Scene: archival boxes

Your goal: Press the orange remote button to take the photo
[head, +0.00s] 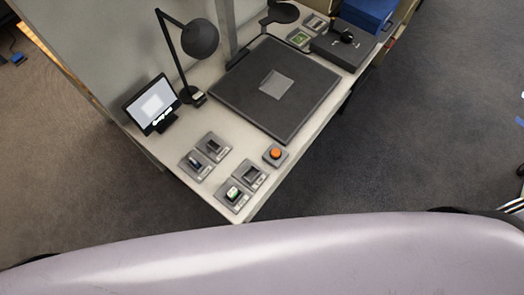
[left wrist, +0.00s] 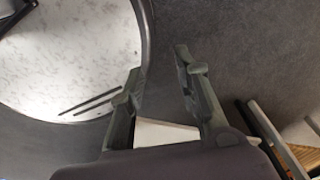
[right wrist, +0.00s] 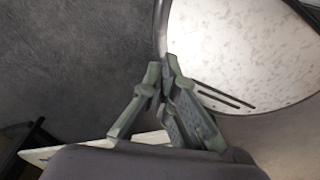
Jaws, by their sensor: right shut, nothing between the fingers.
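The orange remote button (head: 275,153) sits on a small grey base near the front right edge of the white table in the head view. A small screen (head: 153,103) at the table's left shows a pale rectangular picture. A grey sheet (head: 276,84) lies on the dark copy board (head: 245,84). My left gripper (left wrist: 158,72) is open and empty in the left wrist view. My right gripper (right wrist: 161,68) is shut and empty in the right wrist view. Neither gripper shows in the head view, and the button shows in neither wrist view.
Several grey trays, some with small items, stand at the table's front corner, left of and below the button. A black lamp (head: 200,38) and a column (head: 228,25) stand behind. A dark box (head: 335,52) and a blue box (head: 368,12) stand at the far right.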

